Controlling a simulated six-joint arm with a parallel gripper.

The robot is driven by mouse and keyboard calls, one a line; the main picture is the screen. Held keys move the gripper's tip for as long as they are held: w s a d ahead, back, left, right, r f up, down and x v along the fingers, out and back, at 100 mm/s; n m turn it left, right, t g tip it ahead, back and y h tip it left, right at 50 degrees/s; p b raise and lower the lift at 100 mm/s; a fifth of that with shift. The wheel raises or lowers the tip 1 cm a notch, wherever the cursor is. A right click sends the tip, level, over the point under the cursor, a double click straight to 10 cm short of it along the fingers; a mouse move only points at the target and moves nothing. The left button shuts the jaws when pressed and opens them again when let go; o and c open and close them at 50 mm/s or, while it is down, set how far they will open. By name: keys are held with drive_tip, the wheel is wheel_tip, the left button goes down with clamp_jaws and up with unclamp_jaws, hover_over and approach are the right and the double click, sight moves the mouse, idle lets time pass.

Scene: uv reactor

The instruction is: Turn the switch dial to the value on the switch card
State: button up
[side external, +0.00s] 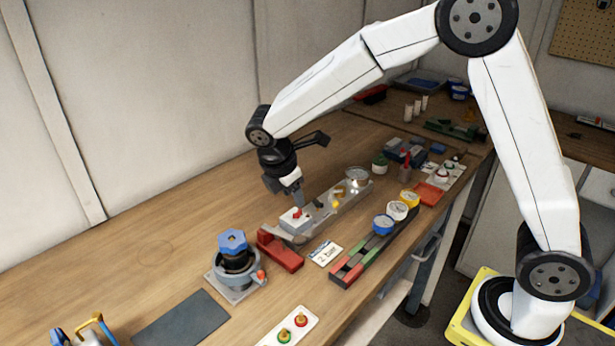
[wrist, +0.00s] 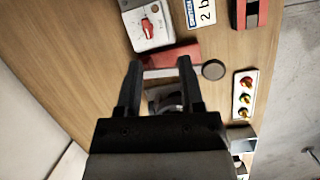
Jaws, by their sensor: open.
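The switch dial is a red knob (side external: 296,212) on a pale box; it also shows in the wrist view (wrist: 148,28), lying roughly along the picture's vertical. Marks on its plate are too small to read. The switch card (side external: 325,253) is white with a blue strip and seems to read "2 bar". My gripper (side external: 298,201) hangs close above the box in the side view. In the wrist view its open, empty fingers (wrist: 160,68) point toward the dial, and nothing is between them at the tips.
A red block (side external: 280,250) stands beside the switch box. A blue-knobbed valve (side external: 233,242) is nearer the front. A rail (side external: 350,270) with several gauges lies right of the card. A button panel (side external: 290,328) and dark mat (side external: 180,322) lie in front. The table's back left is clear.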

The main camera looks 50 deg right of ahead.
sight(296, 212)
drive_tip(key=shift+w+a+r+n+h, duration=0.15)
drive_tip(key=shift+w+n+h, duration=0.05)
drive_tip(key=shift+w+n, duration=0.25)
drive_tip(key=shift+w+a+r+n+h, duration=0.1)
drive_tip(key=shift+w+a+n+h, duration=0.1)
drive_tip(key=shift+w+n, duration=0.25)
drive_tip(key=shift+d+f, duration=0.1)
drive_tip(key=shift+x, duration=3.85)
drive_tip(key=shift+c, duration=0.2)
clamp_jaws()
